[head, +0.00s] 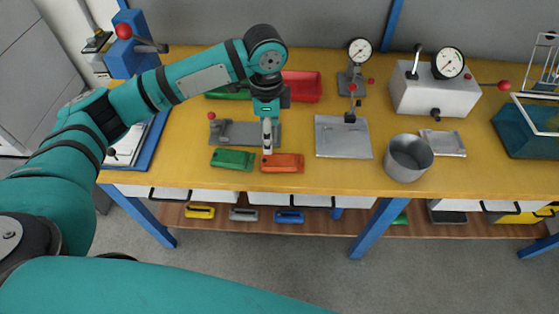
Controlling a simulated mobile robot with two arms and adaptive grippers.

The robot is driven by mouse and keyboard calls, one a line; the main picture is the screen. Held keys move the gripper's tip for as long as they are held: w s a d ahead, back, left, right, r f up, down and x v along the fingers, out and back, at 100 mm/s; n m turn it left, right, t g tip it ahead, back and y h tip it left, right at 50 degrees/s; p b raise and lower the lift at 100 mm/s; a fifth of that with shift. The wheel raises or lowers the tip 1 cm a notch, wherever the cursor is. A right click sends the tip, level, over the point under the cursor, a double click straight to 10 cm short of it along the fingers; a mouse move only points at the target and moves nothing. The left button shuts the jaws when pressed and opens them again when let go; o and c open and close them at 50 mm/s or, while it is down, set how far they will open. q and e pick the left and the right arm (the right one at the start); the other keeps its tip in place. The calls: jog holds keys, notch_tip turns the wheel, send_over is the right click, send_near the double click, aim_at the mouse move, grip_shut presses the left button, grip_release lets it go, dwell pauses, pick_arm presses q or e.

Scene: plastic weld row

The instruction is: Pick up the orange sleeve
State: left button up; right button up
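The orange sleeve (283,167) lies flat near the front edge of the yellow workbench, in the middle left of the head view. A similar green sleeve (232,160) lies just to its left. My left gripper (267,149) points down at the left end of the orange sleeve and overlaps its back edge in the picture. I cannot tell whether it touches the sleeve. The fingers show as one narrow shape, so their opening is hidden. My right gripper is out of view.
A grey fixture (238,133) with a red-knobbed lever stands behind the sleeves. A red bin (302,87), a flat metal tray (343,138) and a metal cup (405,160) are nearby. A white gauge box (435,92) stands back right.

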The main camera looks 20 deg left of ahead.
pick_arm(q)
send_over(273, 161)
jog(key=f, duration=0.6)
jog(key=shift+s+a, duration=0.2)
jog(key=shift+a, duration=0.1)
jog(key=f, duration=0.3)
jog(key=f+p, duration=0.1)
jog(key=f, duration=0.1)
jog(key=shift+w+d, duration=0.25)
jog(key=c, duration=1)
jog(key=shift+o, duration=0.2)
jog(key=shift+r, duration=0.15)
